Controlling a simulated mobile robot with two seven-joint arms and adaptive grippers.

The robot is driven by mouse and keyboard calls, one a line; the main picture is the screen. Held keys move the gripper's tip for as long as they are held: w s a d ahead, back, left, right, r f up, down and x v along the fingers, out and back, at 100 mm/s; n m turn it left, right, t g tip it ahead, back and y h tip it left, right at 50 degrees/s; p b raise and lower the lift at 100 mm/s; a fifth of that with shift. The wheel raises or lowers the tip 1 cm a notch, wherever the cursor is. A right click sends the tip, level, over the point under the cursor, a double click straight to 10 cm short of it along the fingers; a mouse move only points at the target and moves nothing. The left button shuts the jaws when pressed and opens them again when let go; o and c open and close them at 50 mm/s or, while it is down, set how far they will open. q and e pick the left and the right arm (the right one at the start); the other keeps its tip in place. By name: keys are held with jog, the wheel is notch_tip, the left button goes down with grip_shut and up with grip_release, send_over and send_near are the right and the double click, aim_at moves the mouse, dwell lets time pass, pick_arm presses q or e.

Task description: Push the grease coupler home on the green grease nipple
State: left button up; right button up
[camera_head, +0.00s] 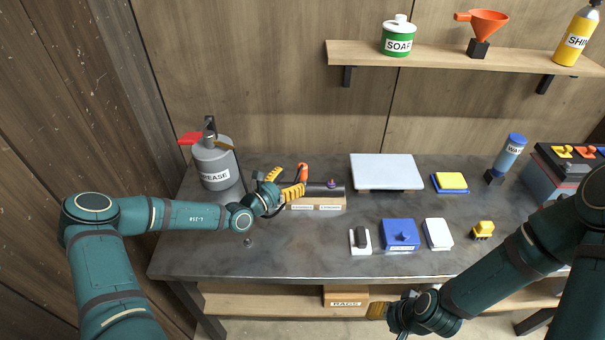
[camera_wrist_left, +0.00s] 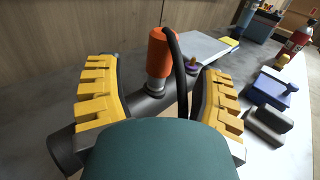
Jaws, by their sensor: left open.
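The orange grease coupler (camera_head: 302,172) stands roughly upright on a dark cylinder (camera_head: 325,190) that rests on a wooden block. In the left wrist view the coupler (camera_wrist_left: 160,55) shows just beyond and between my yellow fingers, with a black hose (camera_wrist_left: 178,65) curving down beside it. My left gripper (camera_head: 283,184) is open, and its fingers are apart from the coupler. I see no green nipple; the coupler's lower end may hide it. A purple fitting (camera_head: 331,184) sits further right on the cylinder. My right gripper (camera_head: 378,311) is low in front of the bench; its jaw opening is unclear.
A grey grease can (camera_head: 213,166) stands at the bench's back left. A white panel (camera_head: 386,171) lies behind, right of the cylinder. A blue box (camera_head: 400,235) and small items lie at front right. The bench's front left is mostly clear.

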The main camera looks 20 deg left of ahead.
aim_at(299, 175)
pick_arm(q)
jog(key=b+x, duration=0.1)
jog(key=x, duration=0.4)
grip_shut()
